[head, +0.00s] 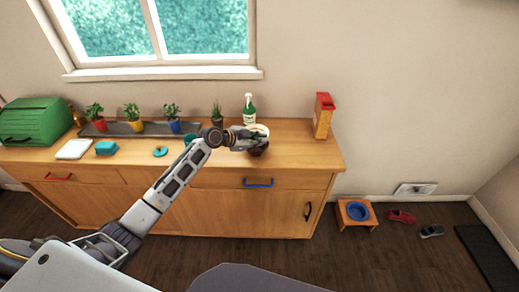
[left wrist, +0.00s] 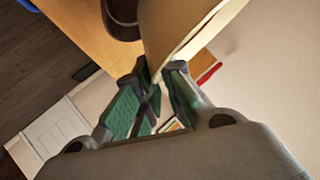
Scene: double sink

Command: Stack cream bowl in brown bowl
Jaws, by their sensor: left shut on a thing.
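The cream bowl (head: 262,129) is at the right part of the wooden counter, held by my left gripper (head: 246,139). In the left wrist view the fingers of my left gripper (left wrist: 160,78) are shut on the rim of the cream bowl (left wrist: 168,28), which looks tilted. The dark brown bowl (head: 259,150) is just below the cream bowl in the head view. It also shows at the top of the left wrist view (left wrist: 122,10), on the counter beside the cream bowl and partly cut off. I cannot tell whether the bowls touch. My right gripper is not in view.
A green-and-white bottle (head: 249,110) stands behind the bowls. A red and yellow box (head: 322,117) stands to their right. Several potted plants stand on a dark tray (head: 150,131) along the wall. The counter's right front is clear.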

